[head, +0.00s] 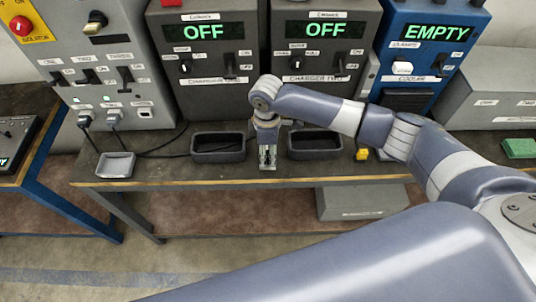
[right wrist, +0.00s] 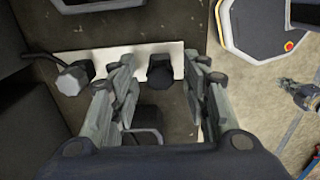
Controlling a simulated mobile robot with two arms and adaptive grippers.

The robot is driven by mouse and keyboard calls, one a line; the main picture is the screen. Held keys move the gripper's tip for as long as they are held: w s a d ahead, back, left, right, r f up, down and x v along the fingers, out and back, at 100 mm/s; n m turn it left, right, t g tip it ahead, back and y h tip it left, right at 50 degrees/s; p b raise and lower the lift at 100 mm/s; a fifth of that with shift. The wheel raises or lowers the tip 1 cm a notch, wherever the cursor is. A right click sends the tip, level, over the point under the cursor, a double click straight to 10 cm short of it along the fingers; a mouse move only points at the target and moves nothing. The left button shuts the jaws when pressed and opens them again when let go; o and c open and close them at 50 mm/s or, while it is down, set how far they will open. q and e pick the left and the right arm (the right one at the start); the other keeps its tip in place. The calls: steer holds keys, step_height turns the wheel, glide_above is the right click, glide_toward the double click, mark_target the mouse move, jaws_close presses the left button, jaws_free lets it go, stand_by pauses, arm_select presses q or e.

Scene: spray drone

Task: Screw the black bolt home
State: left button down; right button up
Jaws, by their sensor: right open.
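A dark bolt with a faceted head (right wrist: 161,70) shows in the right wrist view against a pale strip (right wrist: 115,62). I take it to be the black bolt; in the head view I cannot make it out. My right gripper (head: 267,165) points down over the bench between two dark trays. In the right wrist view its two fingers (right wrist: 165,100) are apart, one on each side of the bolt's line, with nothing held. I cannot tell the exact gap to the bolt. My left gripper does not show in the head view.
A grey faceted knob (right wrist: 75,76) sits left of the bolt. The left tray (head: 218,158) and right tray (head: 314,155) flank my gripper on the bench (head: 180,172). A small pale dish (head: 115,165) stands at the left, a yellow piece (head: 361,154) at the right. Charger units (head: 207,100) rise behind.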

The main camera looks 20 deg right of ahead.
jaws_close()
steer(key=shift+r+m+p, duration=0.15)
steer(key=shift+m+p, duration=0.35)
steer(key=shift+p, duration=0.2)
steer(key=m+p, duration=0.6)
steer(key=m, duration=0.1)
steer(key=m+p, duration=0.4)
steer(key=m, duration=0.1)
steer(key=shift+m+p, duration=0.4)
steer(key=shift+m, duration=0.2)
steer(key=shift+f+m, duration=0.2)
steer(key=shift+m, duration=0.2)
